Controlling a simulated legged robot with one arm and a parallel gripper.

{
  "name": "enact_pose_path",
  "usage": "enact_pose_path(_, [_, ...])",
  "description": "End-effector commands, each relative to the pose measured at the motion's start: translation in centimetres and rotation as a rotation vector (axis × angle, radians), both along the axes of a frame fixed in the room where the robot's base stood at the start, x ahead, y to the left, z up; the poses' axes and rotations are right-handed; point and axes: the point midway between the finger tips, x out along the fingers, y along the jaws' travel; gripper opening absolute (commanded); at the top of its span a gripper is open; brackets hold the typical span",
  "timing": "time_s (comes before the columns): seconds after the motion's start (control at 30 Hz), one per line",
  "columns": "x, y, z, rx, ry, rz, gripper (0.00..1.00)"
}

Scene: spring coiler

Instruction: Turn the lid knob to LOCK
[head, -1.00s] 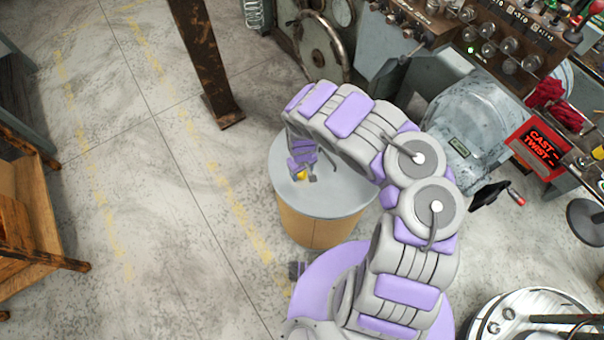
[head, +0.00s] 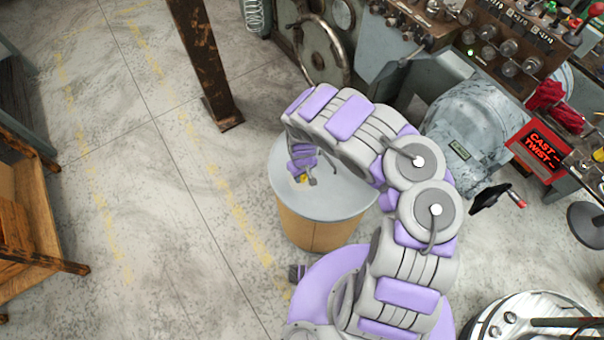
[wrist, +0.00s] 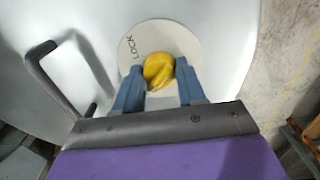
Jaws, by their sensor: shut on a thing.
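The yellow lid knob (wrist: 160,70) sits in the middle of a pale round plate (wrist: 190,38) in the wrist view. The word LOCK is printed on the plate, to the upper left of the knob. My gripper (wrist: 160,80) is shut on the knob, one blue finger on each side. The plate is on the grey lid (head: 340,190) of a tan drum (head: 318,232). In the head view my gripper (head: 305,181) is at the lid's left part, and only a bit of yellow shows by it.
A dark handle (wrist: 52,75) stands up from the lid on the left in the wrist view. A rusty post (head: 205,65) is behind the drum. Machinery with a handwheel (head: 325,50) fills the back. Open floor (head: 150,200) lies to the left.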

Motion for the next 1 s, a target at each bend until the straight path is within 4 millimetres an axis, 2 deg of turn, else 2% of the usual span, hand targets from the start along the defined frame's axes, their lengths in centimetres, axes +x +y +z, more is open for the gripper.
enact_pose_path(0.27, [-0.01, 0.05, 0.03, 0.001, 0.0, -0.036, 0.09])
enact_pose_path(0.47, [-0.03, 0.11, 0.04, 0.001, 0.0, -0.138, 0.09])
enact_pose_path(1.0, [-0.07, 0.12, -0.17, 0.002, 0.0, -0.631, 0.09])
